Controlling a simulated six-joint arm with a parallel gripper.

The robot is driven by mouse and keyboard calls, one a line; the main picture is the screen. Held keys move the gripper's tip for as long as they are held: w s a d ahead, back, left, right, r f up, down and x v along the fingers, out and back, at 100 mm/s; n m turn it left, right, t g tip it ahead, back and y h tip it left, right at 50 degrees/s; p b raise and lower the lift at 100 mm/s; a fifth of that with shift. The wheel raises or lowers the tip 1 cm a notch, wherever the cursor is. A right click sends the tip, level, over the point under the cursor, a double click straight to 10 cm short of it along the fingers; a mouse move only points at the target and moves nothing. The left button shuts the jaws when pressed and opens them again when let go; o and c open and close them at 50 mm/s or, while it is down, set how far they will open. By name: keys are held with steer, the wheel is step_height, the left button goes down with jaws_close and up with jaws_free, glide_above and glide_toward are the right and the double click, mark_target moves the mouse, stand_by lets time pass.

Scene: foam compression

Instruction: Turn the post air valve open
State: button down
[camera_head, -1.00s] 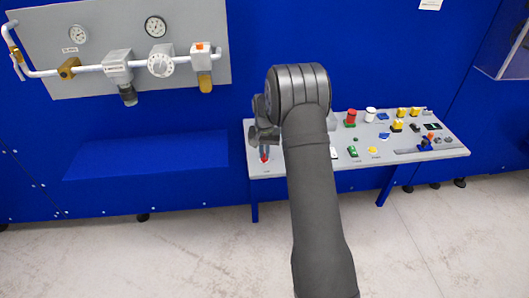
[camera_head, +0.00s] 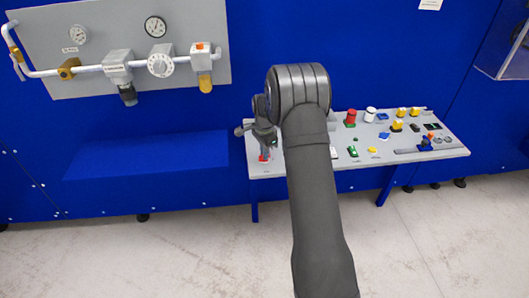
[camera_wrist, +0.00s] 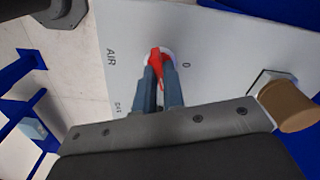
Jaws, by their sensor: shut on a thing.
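The post air valve is a small red handle (camera_wrist: 158,58) on a round white base, set in the grey panel (camera_wrist: 225,45) in the wrist view. The panel is marked "AIR" on one side of it and "0" on the other. In the head view the red handle (camera_head: 264,158) shows at the left end of the sloped desk. My gripper (camera_wrist: 160,76) points down at it, with its two narrow fingers shut on the red handle. The fingers hide part of the handle, so its exact angle is hard to tell.
A brown cylindrical knob (camera_wrist: 288,106) stands right of my gripper in the wrist view. The desk (camera_head: 455,152) carries several buttons and switches to the right. A wall panel (camera_head: 100,30) with gauges, piping and valves hangs at the upper left.

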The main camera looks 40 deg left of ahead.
steer(key=shift+m, duration=2.2)
steer(key=c, duration=1.5)
jaws_free()
step_height(320, 180, up, 17)
steer(key=shift+r, duration=0.2)
step_height(320, 180, down, 17)
steer(key=shift+f, duration=0.2)
